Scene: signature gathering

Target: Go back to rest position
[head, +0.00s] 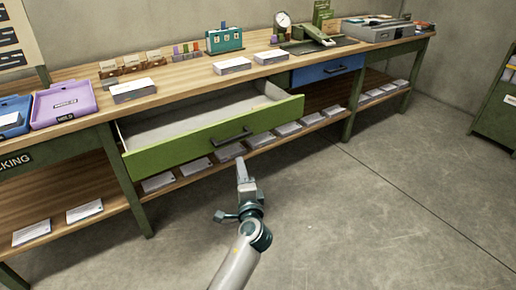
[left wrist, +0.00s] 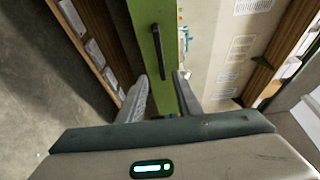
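My left gripper (head: 242,168) is in front of the workbench, just below the green drawer (head: 205,143) in the head view. In the left wrist view its two fingers (left wrist: 164,88) stand apart with nothing held between them. The green drawer is pulled out, and its dark handle (head: 232,136) is free of the gripper. The green drawer front (left wrist: 150,45) and the handle (left wrist: 157,52) show beyond the fingers in the left wrist view. My right gripper is in neither view.
The wooden workbench (head: 190,78) carries a purple tray (head: 63,103), white paper stacks (head: 132,90), a teal binder (head: 224,41) and a scale (head: 284,22). A blue drawer (head: 327,70) is shut. Paper stacks lie on the lower shelf. The floor (head: 370,215) to the right is clear.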

